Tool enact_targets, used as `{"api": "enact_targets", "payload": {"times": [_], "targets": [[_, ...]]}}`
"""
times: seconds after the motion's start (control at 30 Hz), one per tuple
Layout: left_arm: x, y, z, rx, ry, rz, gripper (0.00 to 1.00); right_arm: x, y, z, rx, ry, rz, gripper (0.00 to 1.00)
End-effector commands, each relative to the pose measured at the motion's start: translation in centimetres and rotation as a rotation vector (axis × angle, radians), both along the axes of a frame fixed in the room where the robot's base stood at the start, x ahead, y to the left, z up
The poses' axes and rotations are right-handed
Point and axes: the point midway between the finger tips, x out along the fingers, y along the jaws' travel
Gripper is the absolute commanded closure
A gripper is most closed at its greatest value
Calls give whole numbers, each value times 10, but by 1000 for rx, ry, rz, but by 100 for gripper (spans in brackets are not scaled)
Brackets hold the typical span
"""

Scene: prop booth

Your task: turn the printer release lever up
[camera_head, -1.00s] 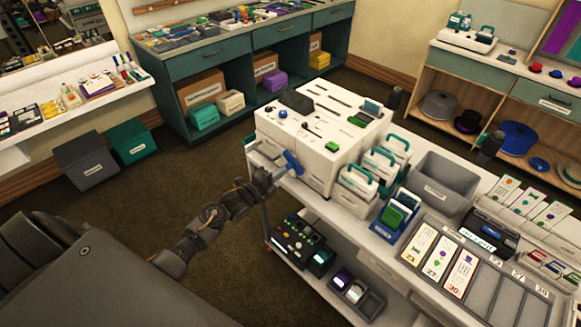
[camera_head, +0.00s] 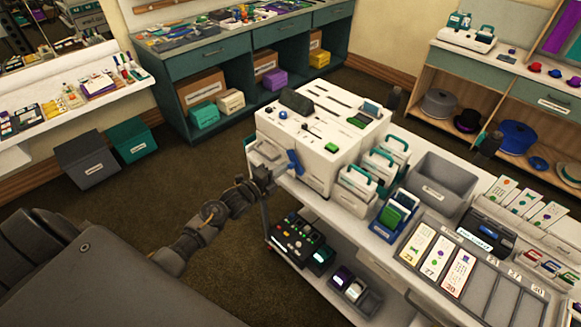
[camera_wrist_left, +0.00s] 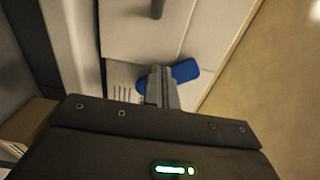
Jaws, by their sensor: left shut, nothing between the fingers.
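The white printer (camera_head: 318,140) stands on the cart, with a blue release lever (camera_head: 294,162) on its left-facing side. The lever stands nearly upright, with a slight tilt, in the head view. My left gripper (camera_head: 273,174) is shut and empty, close beside the lever's lower part. In the left wrist view the shut fingers (camera_wrist_left: 160,87) overlap the blue lever (camera_wrist_left: 185,70), which sticks out to their right. I cannot tell whether they touch. Part of the lever is hidden behind the fingers there. My right gripper is not in view.
Teal-handled cartridges (camera_head: 378,165) and a grey bin (camera_head: 440,182) stand right of the printer on the cart. A lower shelf holds a dark button panel (camera_head: 295,243). Open brown floor (camera_head: 200,165) lies left of the cart.

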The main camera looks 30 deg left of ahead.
Motion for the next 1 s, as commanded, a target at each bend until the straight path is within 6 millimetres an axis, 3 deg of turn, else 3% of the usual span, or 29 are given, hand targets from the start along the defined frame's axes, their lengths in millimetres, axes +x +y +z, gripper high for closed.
{"api": "enact_targets", "payload": {"times": [1.0], "targets": [[-1, -4, 10, 0, 0, 1, 100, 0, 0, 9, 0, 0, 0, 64]]}}
